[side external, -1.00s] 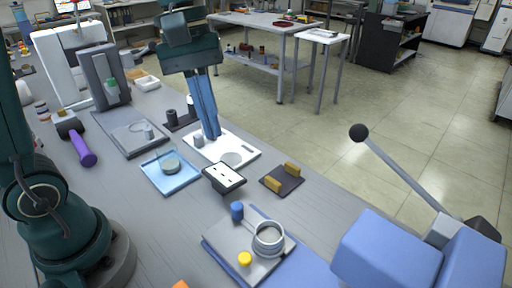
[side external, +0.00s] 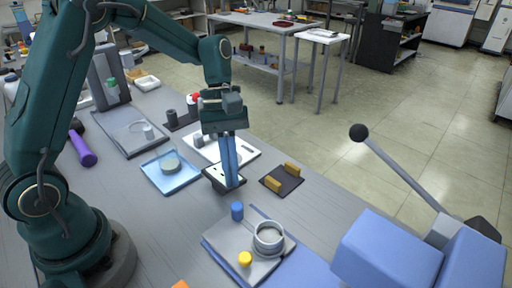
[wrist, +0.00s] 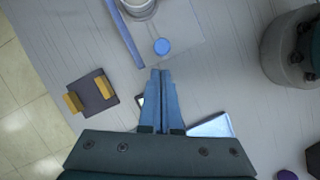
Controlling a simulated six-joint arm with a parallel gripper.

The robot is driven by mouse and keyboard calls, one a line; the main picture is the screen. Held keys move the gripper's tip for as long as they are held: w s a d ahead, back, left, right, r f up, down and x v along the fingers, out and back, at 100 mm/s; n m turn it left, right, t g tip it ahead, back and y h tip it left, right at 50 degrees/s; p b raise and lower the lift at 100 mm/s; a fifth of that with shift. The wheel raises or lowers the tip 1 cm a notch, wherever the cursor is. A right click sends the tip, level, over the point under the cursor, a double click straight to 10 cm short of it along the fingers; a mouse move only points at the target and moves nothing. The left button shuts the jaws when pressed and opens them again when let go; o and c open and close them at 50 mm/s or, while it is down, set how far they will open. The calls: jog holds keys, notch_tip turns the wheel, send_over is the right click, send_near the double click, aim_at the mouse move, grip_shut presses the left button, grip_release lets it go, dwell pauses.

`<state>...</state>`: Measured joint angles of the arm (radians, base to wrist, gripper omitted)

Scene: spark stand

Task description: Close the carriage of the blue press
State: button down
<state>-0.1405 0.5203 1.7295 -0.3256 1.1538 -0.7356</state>
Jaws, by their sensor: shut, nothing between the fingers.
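The blue press (side external: 385,250) stands at the lower right, with a grey lever and dark ball knob raised to the left. Its carriage is a grey plate (side external: 222,240) drawn out to the left of the press body, bearing a metal ring (side external: 268,238), a blue peg (side external: 237,210) and a yellow knob (side external: 245,259). In the wrist view the blue peg (wrist: 162,46) shows just ahead of my fingertips. My gripper (side external: 233,185) is shut and empty, pointing down, a short way behind the blue peg and apart from it.
A small black-and-white block (side external: 215,176) is partly hidden behind my fingers. A dark pad with two yellow blocks (side external: 282,179) lies to the right. A light blue tray (side external: 170,172) and white plate (side external: 245,150) lie behind. Bare bench lies left of the carriage.

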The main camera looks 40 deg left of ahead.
jog(key=shift+x, duration=1.6)
